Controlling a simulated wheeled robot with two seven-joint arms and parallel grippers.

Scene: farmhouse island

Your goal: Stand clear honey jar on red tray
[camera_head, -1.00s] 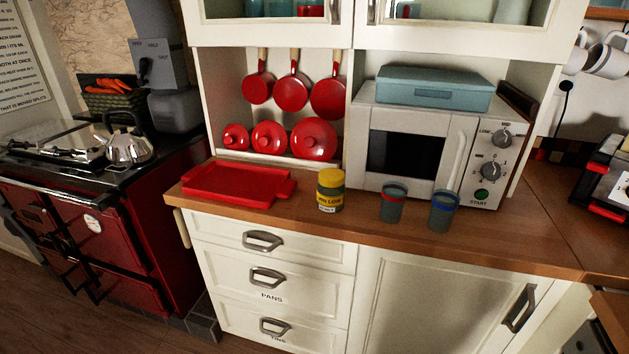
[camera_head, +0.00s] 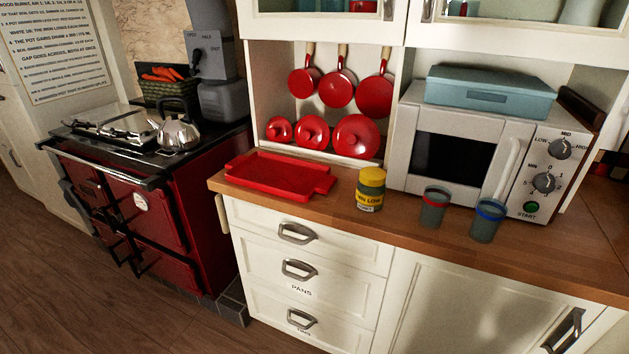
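A jar with a yellow lid (camera_head: 370,189) stands upright on the wooden counter, just right of the red tray. It has a yellow band with dark lettering and a small pale label, too small to read surely; it may be the honey jar. The red tray (camera_head: 278,175) lies flat and empty at the counter's left end, with a handle at each end. Neither of my grippers is in view.
A red-banded dark tumbler (camera_head: 434,208) and a blue-banded one (camera_head: 488,220) stand right of the jar, before the white microwave (camera_head: 455,151). Red pan lids (camera_head: 355,136) stand behind the tray. A dark red stove (camera_head: 157,206) is at left, with a kettle (camera_head: 178,128).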

